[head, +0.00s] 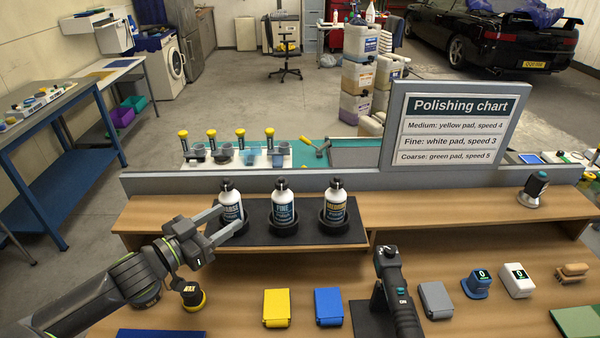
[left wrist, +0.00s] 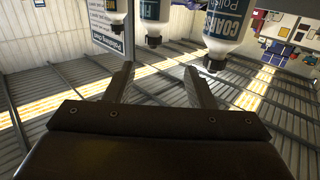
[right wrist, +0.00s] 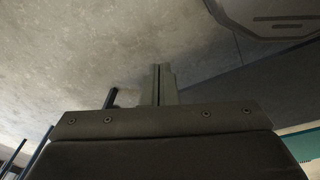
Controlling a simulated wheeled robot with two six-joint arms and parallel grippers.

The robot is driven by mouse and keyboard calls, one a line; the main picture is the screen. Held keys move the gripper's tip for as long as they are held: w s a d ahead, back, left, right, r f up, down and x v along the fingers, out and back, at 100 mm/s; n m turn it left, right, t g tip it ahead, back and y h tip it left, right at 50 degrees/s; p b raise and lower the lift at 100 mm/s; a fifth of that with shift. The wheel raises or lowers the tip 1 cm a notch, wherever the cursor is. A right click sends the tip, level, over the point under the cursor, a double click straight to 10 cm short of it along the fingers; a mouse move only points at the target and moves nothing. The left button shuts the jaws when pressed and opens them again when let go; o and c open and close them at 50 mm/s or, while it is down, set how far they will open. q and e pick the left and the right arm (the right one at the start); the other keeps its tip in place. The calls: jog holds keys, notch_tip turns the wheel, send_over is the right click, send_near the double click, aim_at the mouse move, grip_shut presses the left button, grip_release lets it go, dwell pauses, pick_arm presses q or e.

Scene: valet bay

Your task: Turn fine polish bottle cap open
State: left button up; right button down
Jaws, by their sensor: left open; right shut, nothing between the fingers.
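The fine polish bottle (head: 283,213) stands upright in the middle holder of a dark rack (head: 262,238), with its dark cap (head: 279,184) on top. It also shows at the top of the left wrist view (left wrist: 155,12). My left gripper (head: 234,217) is open, its fingers reaching in at the coarse polish bottle (head: 230,199), left of the fine one. I cannot tell whether they touch it. In the left wrist view the coarse bottle (left wrist: 228,30) shows beyond the right finger. My right gripper (right wrist: 163,68) is shut and empty, away from the bottles, and does not show in the head view.
The medium bottle (head: 335,202) stands right of the fine one. The polishing chart (head: 452,130) reads fine: white pad, speed 3. A black tool (head: 397,295), a yellow block (head: 276,308) and a blue block (head: 328,306) lie in front. The shelf (head: 420,222) right of the rack is mostly clear.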

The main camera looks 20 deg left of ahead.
pick_arm(q)
jog(key=d+b, duration=0.1)
jog(key=b, duration=0.6)
send_near(277, 185)
jog(key=x, duration=1)
jog(key=shift+w+d, duration=0.1)
jog(key=shift+w, duration=0.3)
jog(key=shift+w+d+f, duration=0.1)
jog(key=shift+w+d, duration=0.05)
jog(key=shift+w, duration=0.2)
pick_arm(e)
jog(key=s+f, duration=0.3)
jog(key=f, duration=0.4)
jog(key=shift+s+a+f, duration=0.15)
jog(key=shift+s, duration=0.2)
pick_arm(q)
jog(key=c, duration=0.9)
jog(key=shift+c, duration=0.3)
pick_arm(e)
jog(key=shift+w+a, duration=0.1)
